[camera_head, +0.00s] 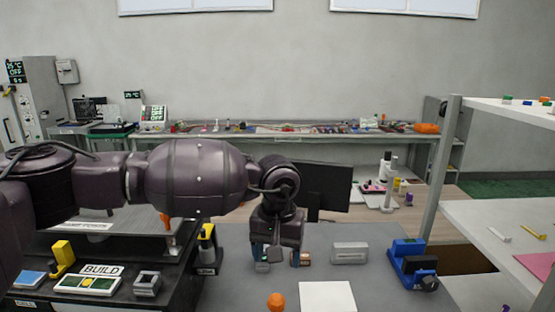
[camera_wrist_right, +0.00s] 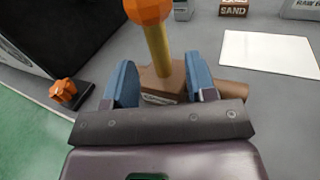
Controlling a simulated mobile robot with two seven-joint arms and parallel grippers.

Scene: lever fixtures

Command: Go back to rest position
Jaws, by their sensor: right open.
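My right gripper (camera_wrist_right: 162,88) is open in the right wrist view. Its two blue fingers stand apart on either side of a yellow lever (camera_wrist_right: 159,50) with an orange knob (camera_wrist_right: 148,8). The lever rises from a brown labelled base (camera_wrist_right: 160,85). The orange knob (camera_head: 276,301) also shows at the bottom of the head view, where my right gripper is out of frame. My left gripper (camera_head: 278,260) points down over the grey table in the head view, near a small grey block (camera_head: 262,267) and the brown SAND block (camera_wrist_right: 233,8).
A white sheet (camera_head: 327,296) lies right of the knob. A grey box (camera_head: 350,253) and a blue vise-like fixture (camera_head: 412,262) stand farther right. A dark bench with a BUILD panel (camera_head: 88,284) is at left. Another orange knob (camera_wrist_right: 63,90) shows at left in the wrist view.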

